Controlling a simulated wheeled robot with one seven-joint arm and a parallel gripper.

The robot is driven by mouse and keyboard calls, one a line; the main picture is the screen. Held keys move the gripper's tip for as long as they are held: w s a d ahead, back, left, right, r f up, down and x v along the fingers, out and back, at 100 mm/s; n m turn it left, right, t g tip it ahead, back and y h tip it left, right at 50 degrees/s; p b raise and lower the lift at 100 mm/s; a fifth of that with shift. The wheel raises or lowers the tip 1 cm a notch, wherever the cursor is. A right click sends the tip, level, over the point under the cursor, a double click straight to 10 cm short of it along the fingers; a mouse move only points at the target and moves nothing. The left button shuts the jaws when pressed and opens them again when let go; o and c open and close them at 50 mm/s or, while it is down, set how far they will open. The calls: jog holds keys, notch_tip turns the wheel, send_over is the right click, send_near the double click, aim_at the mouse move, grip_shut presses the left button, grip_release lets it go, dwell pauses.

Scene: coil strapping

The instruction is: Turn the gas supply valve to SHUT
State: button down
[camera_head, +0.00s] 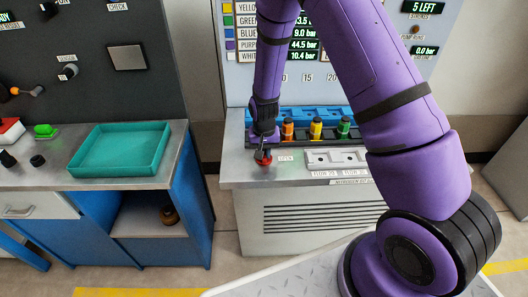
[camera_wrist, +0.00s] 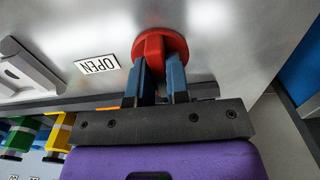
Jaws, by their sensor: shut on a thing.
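The valve is a red round knob with a raised grip bar (camera_wrist: 172,42) on the grey metal bench top. In the head view the red knob (camera_head: 263,161) shows under my gripper, near the bench's front left part. An OPEN label (camera_wrist: 97,64) lies beside the knob; it also shows in the head view (camera_head: 285,158). My gripper (camera_wrist: 160,72) points down, with its two blue fingers shut on the knob's grip bar. No SHUT label is visible; my gripper may hide it.
A rack with orange (camera_head: 288,129), yellow (camera_head: 316,128) and green (camera_head: 343,127) capped pieces stands behind the knob. A flat labelled holder (camera_head: 335,158) lies to its right. A teal tray (camera_head: 120,150) sits on the left bench, across a gap. A display panel rises behind.

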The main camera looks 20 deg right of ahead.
dwell(0.5)
jog(key=c, duration=1.1)
grip_release()
notch_tip(320, 180, up, 11)
jog(key=s+d+r+n+t, duration=0.15)
jog(key=s+r, duration=0.35)
jog(key=r, duration=0.6)
jog(key=s+d+r+t, duration=0.15)
jog(key=s+r, duration=0.45)
jog(key=r, duration=0.6)
jog(key=s+d+r+n+t, duration=0.1)
jog(key=s+r, duration=0.3)
jog(key=s, duration=0.5)
jog(key=s+d+r+n+t, duration=0.1)
jog(key=s+d+r, duration=0.2)
jog(key=s, duration=0.6)
jog(key=shift+v, duration=0.9)
